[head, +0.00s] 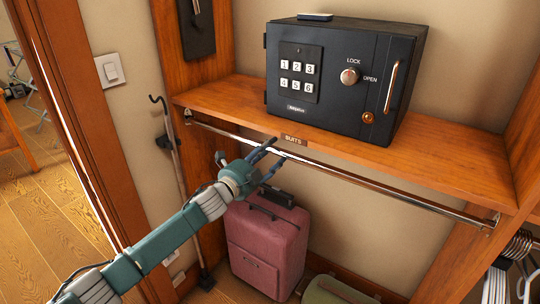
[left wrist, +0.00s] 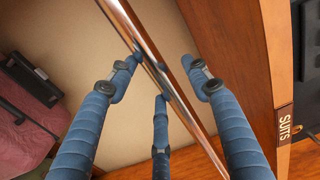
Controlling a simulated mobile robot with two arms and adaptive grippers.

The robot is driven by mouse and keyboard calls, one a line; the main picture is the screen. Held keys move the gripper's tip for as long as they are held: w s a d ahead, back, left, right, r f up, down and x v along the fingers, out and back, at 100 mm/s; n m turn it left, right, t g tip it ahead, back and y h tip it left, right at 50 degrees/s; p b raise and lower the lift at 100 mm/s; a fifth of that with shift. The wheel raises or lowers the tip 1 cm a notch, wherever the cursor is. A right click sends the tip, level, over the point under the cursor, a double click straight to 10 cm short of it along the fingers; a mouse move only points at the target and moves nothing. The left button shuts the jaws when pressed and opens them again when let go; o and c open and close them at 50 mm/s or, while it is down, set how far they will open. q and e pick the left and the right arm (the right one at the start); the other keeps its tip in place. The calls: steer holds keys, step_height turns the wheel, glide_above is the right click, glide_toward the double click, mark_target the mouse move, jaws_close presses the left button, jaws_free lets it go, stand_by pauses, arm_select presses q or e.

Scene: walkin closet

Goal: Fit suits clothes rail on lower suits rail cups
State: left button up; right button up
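The chrome suits rail (head: 385,187) runs beneath the wooden shelf marked SUITS. Its left end meets the left rail cup (head: 188,114) and its right end meets the right cup (head: 491,223). Both ends are too small to tell how they are seated. My left gripper (head: 270,150) is at the rail, left of its middle, below the SUITS label (head: 293,140). In the left wrist view the rail (left wrist: 150,50) passes between the spread blue fingers of the left gripper (left wrist: 160,68). Gaps show beside the outer fingers; contact with the middle finger is unclear. My right gripper is not in view.
A black safe (head: 340,80) stands on the shelf (head: 235,100) above. A pink suitcase (head: 265,250) stands below the rail, near my left arm. A long hooked pole (head: 172,150) leans at the left. Hangers (head: 520,245) are at the lower right.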

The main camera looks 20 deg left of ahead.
arm_select(q)
steer(key=v, duration=0.8)
stand_by(0.4)
steer(key=shift+r, duration=0.15)
